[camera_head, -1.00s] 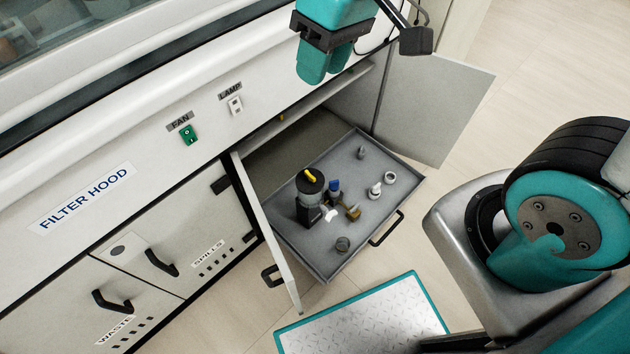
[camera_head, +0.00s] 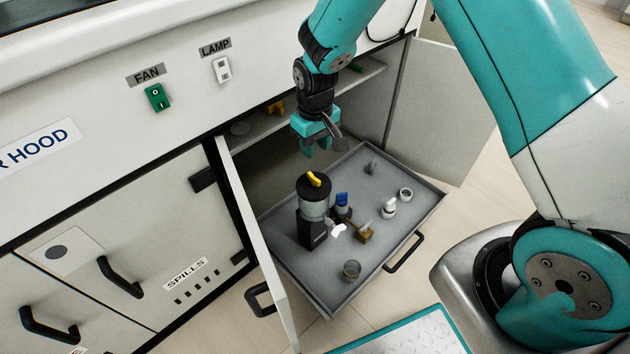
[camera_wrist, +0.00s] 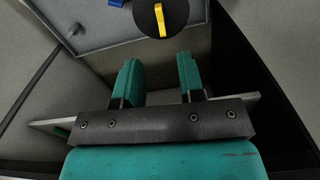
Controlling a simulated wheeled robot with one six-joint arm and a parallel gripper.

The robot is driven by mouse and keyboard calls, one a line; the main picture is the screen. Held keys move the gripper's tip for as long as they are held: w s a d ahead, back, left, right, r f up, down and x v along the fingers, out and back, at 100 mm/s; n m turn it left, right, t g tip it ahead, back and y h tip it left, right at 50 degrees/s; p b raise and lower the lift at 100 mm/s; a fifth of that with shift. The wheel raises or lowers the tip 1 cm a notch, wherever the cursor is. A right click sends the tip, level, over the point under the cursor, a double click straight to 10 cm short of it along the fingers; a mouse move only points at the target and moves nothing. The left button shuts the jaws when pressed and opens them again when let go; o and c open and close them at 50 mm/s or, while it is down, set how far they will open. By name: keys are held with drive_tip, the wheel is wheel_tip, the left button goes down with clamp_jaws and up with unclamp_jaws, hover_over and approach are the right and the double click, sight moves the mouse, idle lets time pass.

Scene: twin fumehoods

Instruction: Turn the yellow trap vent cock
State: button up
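The yellow trap vent cock (camera_head: 314,179) is a small yellow bar on the black round lid of a clear trap jar (camera_head: 314,209). The jar stands upright in the pulled-out grey drawer tray (camera_head: 290,264). In the wrist view the yellow cock (camera_wrist: 159,19) lies at the top edge, beyond the fingertips, its bar running nearly up and down the picture. My gripper (camera_head: 316,148) hangs above the back of the tray, above and behind the cock and apart from it. In the wrist view its two teal fingers (camera_wrist: 160,75) are spread with nothing between them.
The tray also holds a blue-topped item (camera_head: 342,200), a brass piece (camera_head: 366,235), white fittings (camera_head: 389,207) and a small glass cup (camera_head: 351,269). Open cabinet doors flank it, left (camera_head: 258,250) and right (camera_head: 437,110). A shelf (camera_head: 255,133) lies behind.

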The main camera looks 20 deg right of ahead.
sight(315, 178)
wheel_tip(315, 178, down, 11)
drive_tip(key=b, duration=0.3)
drive_tip(key=shift+f, duration=0.2)
clamp_jaws()
